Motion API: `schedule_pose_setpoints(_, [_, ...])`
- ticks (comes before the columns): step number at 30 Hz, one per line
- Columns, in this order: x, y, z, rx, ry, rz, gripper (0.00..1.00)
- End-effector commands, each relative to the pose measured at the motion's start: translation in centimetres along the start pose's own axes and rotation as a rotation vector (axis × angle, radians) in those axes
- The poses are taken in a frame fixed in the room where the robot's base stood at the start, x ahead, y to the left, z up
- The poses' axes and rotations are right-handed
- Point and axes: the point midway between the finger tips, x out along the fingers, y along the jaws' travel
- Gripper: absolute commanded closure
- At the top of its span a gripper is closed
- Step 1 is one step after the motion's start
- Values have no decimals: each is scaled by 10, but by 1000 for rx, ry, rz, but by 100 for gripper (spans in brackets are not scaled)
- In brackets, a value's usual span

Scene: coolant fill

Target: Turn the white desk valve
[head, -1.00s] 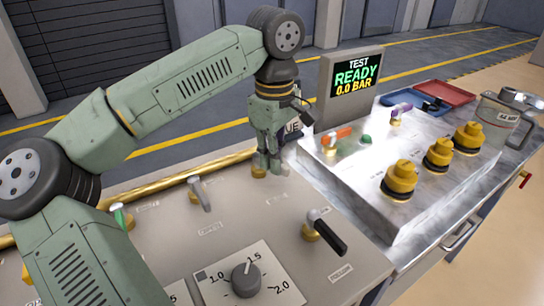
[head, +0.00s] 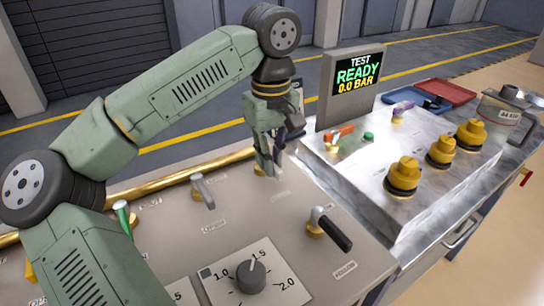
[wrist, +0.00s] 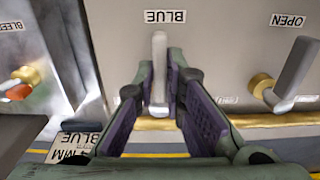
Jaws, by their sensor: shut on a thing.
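The white desk valve shows in the wrist view as a pale upright handle (wrist: 159,68) below a label reading BLUE. My gripper (wrist: 160,85) has its two purple-padded fingers on either side of this handle and is shut on it. In the head view my gripper (head: 268,168) points down at the far right corner of the grey desk panel. There the fingers mostly hide the valve, and its exact angle cannot be told.
A grey lever (head: 202,190) stands left of my gripper, a black-handled valve (head: 330,228) nearer, and a dial (head: 250,276) at the front. To the right, a metal bench (head: 410,208) carries yellow caps (head: 403,176), an orange lever (head: 340,132) and a READY screen (head: 357,76).

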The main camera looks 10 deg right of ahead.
Motion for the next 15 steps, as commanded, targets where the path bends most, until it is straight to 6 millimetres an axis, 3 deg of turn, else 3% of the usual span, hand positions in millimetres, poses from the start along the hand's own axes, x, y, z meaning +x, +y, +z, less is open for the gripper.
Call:
schedule_pose_setpoints(7, [-1,0,-1,3,3,1,100])
schedule_pose_setpoints(8, [-1,0,-1,3,4,1,89])
schedule_pose_setpoints(15, [-1,0,0,2,2,0,73])
